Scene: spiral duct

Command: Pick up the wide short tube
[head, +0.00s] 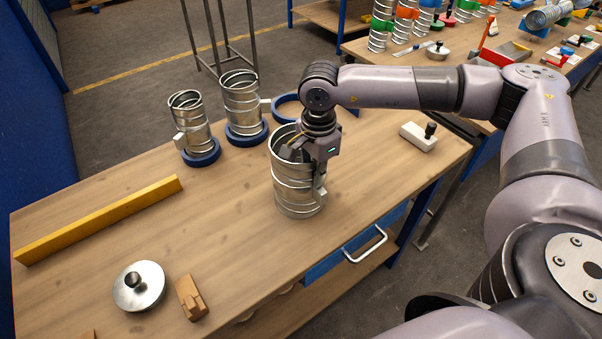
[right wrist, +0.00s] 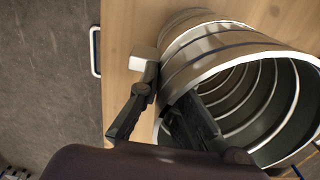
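The wide short tube (head: 297,196) is a silver spiral duct piece standing upright on the wooden table, with a small light block on its side. My right gripper (head: 306,160) is at its near-right rim, pointing down. In the right wrist view, the tube (right wrist: 215,45) shows its open mouth. One finger of the right gripper (right wrist: 168,105) is outside the wall beside the light block (right wrist: 144,57), the other reaches inside the mouth. The fingers are apart with the rim between them; firm contact does not show. My left gripper is not in view.
Two narrower tubes (head: 191,117) (head: 242,98) stand in blue rings behind left. An empty blue ring (head: 287,98) lies behind the wide tube. A yellow bar (head: 100,218), a lidded disc (head: 139,286), a wooden block (head: 190,298) and a white block (head: 418,138) lie around.

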